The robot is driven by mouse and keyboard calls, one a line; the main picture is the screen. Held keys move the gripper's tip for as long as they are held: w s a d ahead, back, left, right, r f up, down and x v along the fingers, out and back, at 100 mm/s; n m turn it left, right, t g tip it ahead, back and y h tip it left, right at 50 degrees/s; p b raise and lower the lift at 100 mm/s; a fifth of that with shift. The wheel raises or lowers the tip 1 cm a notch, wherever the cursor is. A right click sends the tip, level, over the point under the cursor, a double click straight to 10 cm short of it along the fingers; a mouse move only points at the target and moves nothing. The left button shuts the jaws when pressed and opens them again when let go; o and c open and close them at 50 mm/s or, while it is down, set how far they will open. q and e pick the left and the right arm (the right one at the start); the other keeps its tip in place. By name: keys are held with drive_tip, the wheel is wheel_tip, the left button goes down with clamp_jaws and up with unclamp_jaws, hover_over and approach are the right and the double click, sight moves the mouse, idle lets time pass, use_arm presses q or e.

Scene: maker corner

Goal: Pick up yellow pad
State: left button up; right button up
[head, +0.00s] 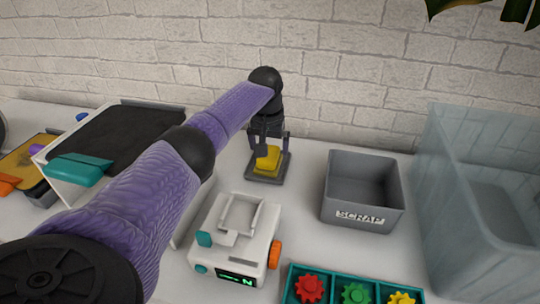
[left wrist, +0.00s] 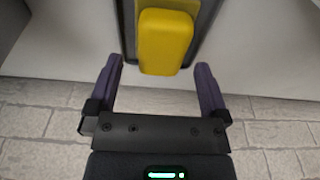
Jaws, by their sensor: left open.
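The yellow pad (head: 267,159) lies on a small dark grey tray (head: 262,178) near the back wall. In the left wrist view the yellow pad (left wrist: 165,42) is at the top centre, ahead of the fingertips, with the tray edge (left wrist: 128,30) beside it. Part of the pad is hidden by the gripper in the head view. My right gripper is in neither view.
A grey SCRAP bin (head: 387,216) stands right of the tray. A white device with an orange knob (head: 274,254) stands in front. A teal tray (head: 290,282) of coloured gears is at the front edge. A large translucent bin (head: 455,215) is at the right. The brick wall is close behind.

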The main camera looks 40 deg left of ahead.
use_arm(q)
drive_tip(key=f+b, duration=0.1)
drive_tip(key=f, duration=0.2)
drive_tip(key=shift+a+f+b, duration=0.2)
drive_tip(key=shift+f+b, duration=0.15)
drive_tip(key=shift+f, duration=0.05)
drive_tip(key=shift+w+r, duration=0.1)
drive_tip(key=shift+r, duration=0.15)
drive_tip(key=c, duration=1.2)
drive_tip(key=shift+r+p, duration=0.35)
wheel_tip(320, 180, up, 9)
drive_tip(key=p, duration=0.4)
drive_tip(key=shift+r, duration=0.25)
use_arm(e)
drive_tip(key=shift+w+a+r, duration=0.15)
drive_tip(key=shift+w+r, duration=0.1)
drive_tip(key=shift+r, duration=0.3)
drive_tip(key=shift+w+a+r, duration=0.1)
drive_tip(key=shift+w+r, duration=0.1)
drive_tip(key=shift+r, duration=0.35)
